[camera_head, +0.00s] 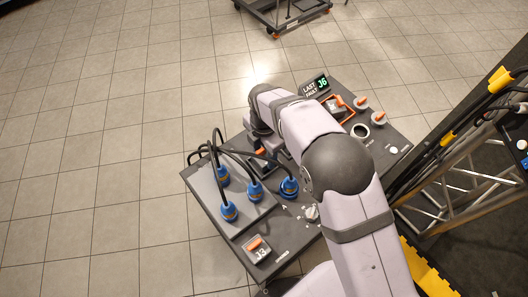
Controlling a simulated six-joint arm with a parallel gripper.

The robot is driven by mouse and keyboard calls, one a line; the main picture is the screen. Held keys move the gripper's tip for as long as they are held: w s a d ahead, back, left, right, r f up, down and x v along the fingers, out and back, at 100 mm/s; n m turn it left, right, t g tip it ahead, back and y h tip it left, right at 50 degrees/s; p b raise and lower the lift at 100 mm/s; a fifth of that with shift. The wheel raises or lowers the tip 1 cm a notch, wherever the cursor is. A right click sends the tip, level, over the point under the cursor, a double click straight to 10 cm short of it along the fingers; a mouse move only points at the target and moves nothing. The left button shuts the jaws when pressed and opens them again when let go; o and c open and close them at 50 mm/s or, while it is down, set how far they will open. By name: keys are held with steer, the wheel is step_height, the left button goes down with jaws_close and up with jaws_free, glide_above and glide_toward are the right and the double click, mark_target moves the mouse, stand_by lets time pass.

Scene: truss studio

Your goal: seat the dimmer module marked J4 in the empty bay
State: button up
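A module marked J3 (258,253), pale with an orange handle, sits at the near-left corner of the grey panel (285,238). Another module with an orange handle and an unreadable label sits in an orange-framed bay (349,117) at the far right. My gripper (262,149) is over the panel's left-middle, largely hidden by my own wrist and arm. A small orange part (260,152) shows right beside it; I cannot tell whether it is held. The fingers are too small and covered to read. I cannot make out a J4 mark or a clearly empty bay.
Several blue plugs (228,211) with black cables rise from the panel's left part. A display reading LAST FAULT 36 (315,87) stands at the far edge. A white knob (312,213) and orange-handled knobs (379,118) also protrude. A truss (455,190) with cables stands at right.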

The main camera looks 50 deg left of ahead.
steer(key=shift+f+b, duration=0.35)
steer(key=shift+f, duration=0.2)
stand_by(0.4)
steer(key=o, duration=1.9)
steer(key=shift+r+p, duration=3.05)
steer(key=shift+r, duration=1.45)
